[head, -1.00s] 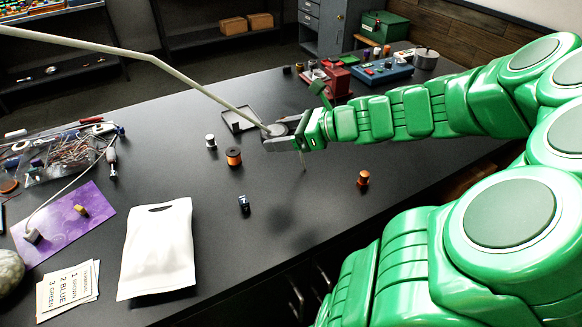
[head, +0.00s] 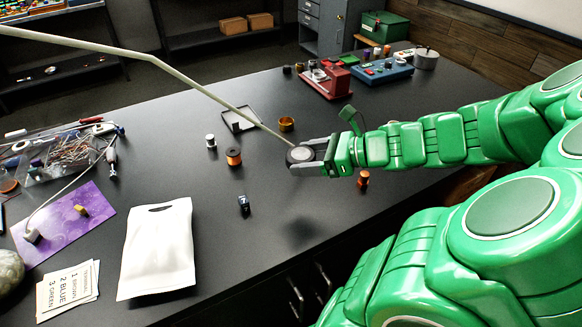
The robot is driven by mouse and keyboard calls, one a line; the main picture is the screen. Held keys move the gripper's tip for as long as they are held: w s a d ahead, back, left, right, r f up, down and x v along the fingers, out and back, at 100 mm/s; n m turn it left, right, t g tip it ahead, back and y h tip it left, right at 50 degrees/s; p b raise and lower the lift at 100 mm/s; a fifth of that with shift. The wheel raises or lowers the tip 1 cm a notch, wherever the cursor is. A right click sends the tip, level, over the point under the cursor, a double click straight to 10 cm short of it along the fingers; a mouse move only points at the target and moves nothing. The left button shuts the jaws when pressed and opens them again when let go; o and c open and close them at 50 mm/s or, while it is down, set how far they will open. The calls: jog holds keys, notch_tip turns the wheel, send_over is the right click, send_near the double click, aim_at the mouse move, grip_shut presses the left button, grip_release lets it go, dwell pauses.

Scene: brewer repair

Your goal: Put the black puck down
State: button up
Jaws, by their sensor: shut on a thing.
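The black puck (head: 300,154), a short dark disc with a pale grey top, is between the fingers of my gripper (head: 303,157). My gripper is shut on it and holds it above the dark table (head: 345,220), right of the middle of the view. A dark shadow lies on the table below and in front of it. The puck's far side and underside are hidden by the fingers and the angle.
A brass ring (head: 286,124) stands just behind the puck. A shallow tray (head: 238,120), an orange spool (head: 233,157) and a copper-coloured part (head: 363,180) are nearby. A white pouch (head: 158,250) lies at front left. The table in front of my gripper is clear.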

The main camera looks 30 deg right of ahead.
jog(key=shift+w+f, duration=0.2)
jog(key=shift+f, duration=0.2)
jog(key=w+d+f, duration=0.1)
jog(key=w+f, duration=0.2)
jog(key=w, duration=0.1)
jog(key=w+d+f, duration=0.2)
jog(key=w+f, duration=0.1)
jog(key=w, duration=0.1)
jog(key=w+d+f, duration=0.1)
jog(key=w+f, duration=0.2)
jog(key=w, duration=0.1)
jog(key=shift+w+d+f, duration=0.1)
jog(key=shift+w+d, duration=0.1)
jog(key=shift+d, duration=0.1)
jog(key=shift+w+f, duration=0.3)
jog(key=shift+f, duration=1.55)
jog(key=shift+f, duration=0.1)
jog(key=o, duration=1.3)
jog(key=shift+c, duration=0.2)
